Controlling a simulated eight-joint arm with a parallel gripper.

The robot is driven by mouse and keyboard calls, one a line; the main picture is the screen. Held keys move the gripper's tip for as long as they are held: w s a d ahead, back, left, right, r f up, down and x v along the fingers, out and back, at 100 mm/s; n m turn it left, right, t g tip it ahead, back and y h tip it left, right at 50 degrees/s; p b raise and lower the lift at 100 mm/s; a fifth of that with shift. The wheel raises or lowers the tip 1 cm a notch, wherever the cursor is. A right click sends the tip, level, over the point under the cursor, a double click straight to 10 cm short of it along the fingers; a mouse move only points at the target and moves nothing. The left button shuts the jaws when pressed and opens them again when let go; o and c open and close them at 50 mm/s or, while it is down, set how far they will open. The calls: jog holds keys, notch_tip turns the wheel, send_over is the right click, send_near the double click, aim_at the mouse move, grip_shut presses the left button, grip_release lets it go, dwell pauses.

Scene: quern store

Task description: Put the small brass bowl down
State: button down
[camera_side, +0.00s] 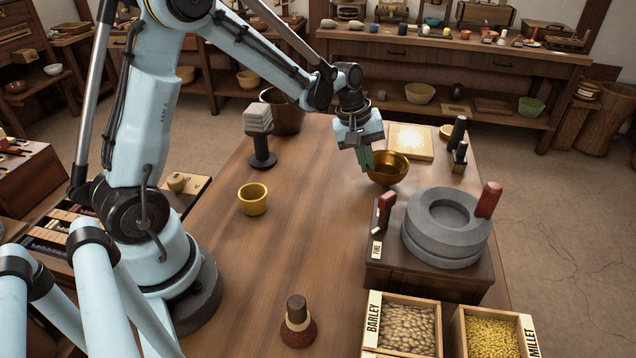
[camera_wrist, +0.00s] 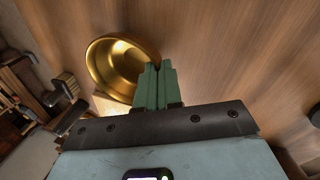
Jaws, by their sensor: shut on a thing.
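The small brass bowl (camera_side: 388,168) is at the far right part of the table in the side view, behind the stone quern. My gripper (camera_side: 366,160) points down at the bowl's left side and is shut on its rim. In the wrist view the bowl (camera_wrist: 122,66) shows its shiny inside, empty, with the green fingers (camera_wrist: 157,82) pinched together at its rim. The bowl looks upright or slightly tilted. I cannot tell whether its base touches the table or hangs just above it.
A grey stone quern (camera_side: 446,228) on a wooden base stands in front of the bowl. A pale board (camera_side: 411,141) lies just behind it. Dark upright tools (camera_side: 458,132) stand to the right. A yellow cup (camera_side: 253,199) stands left. The table's middle (camera_side: 320,215) is clear.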

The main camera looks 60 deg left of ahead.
jog(key=shift+f, duration=0.45)
jog(key=c, duration=1.7)
grip_release()
jog(key=shift+f, duration=0.1)
jog(key=shift+c, duration=0.2)
jog(key=o, duration=0.4)
jog(key=shift+o, duration=0.2)
